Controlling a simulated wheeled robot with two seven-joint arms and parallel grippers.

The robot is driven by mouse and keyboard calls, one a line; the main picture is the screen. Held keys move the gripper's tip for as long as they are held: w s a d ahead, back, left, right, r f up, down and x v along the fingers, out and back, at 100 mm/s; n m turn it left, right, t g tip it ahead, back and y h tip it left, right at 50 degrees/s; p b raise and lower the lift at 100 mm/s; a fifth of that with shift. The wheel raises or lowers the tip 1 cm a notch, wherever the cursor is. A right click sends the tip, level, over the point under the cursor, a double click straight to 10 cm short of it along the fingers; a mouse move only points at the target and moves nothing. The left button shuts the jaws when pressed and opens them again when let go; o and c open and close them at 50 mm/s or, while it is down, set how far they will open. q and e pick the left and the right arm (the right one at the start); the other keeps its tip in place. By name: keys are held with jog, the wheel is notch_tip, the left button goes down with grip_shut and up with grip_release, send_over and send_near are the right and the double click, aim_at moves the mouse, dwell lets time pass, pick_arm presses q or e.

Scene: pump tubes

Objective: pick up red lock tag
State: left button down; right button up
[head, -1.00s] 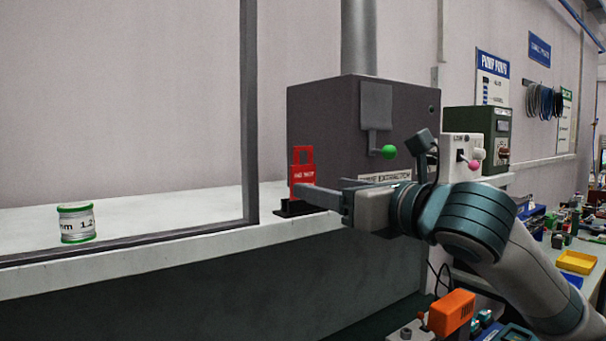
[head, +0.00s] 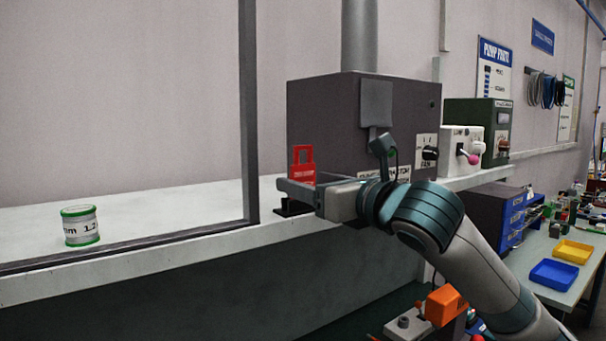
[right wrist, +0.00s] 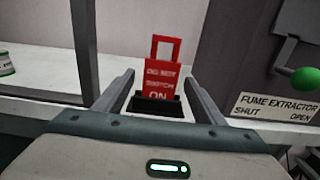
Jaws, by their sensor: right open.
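The red lock tag (head: 303,168) stands upright in a small black holder (head: 291,208) on the white ledge, in front of the grey fume extractor box. In the right wrist view the tag (right wrist: 161,75) has a square loop on top and white lettering, and its black base (right wrist: 157,105) shows below. My right gripper (head: 283,186) is open and empty, just in front of the tag. In the right wrist view its two fingers (right wrist: 158,84) point towards the tag, one on each side, with the tag beyond them. The gripper hides the tag's lower part in the head view. My left gripper is not in view.
The fume extractor box (head: 325,110) stands close behind and right of the tag. A dark upright frame post (head: 249,120) stands to the left. A green-and-white spool (head: 80,226) sits further left on the ledge (head: 170,200), with clear room between.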

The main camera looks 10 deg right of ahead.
jog(key=shift+p+x, duration=0.35)
jog(key=shift+x, duration=0.9)
jog(key=c, duration=1.1)
